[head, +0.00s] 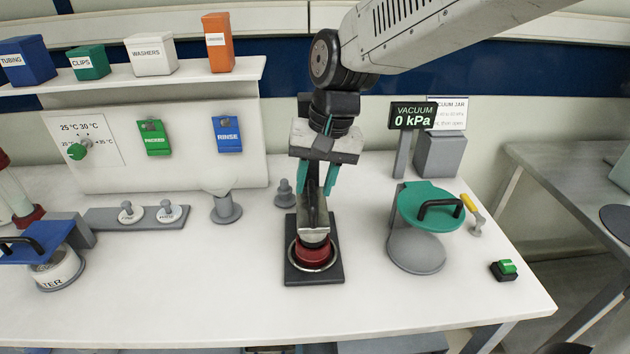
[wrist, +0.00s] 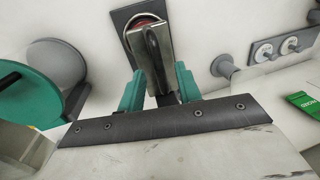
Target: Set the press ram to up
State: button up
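The press (head: 313,228) stands at the middle of the bench on a dark base plate (head: 291,275). Its pale metal body sits right above a red round piece (head: 316,250) ringed with metal; any gap between them is hard to see. My gripper (head: 318,188) reaches down over the press from above. In the wrist view its two teal fingers (wrist: 157,88) stand apart, one on each side of the black press handle (wrist: 155,58). The fingers look open, with the handle between them and no clear contact. The handle's near end is partly hidden by my gripper.
A round chamber with a teal lid (head: 412,207) and a vacuum display (head: 413,116) reading 0 kPa stand to the right. A small grey knobbed piece (head: 285,193) is close behind left. A dispenser panel (head: 185,165) and a blue-lidded unit (head: 45,240) are left. The front bench is clear.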

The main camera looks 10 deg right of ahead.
jog(key=shift+f, duration=0.2)
grip_shut()
notch_tip(320, 180, up, 16)
jog(key=shift+f, duration=0.2)
dwell(0.4)
grip_release()
notch_tip(320, 180, up, 8)
jog(key=d, duration=0.1)
jog(key=shift+d+f, duration=0.2)
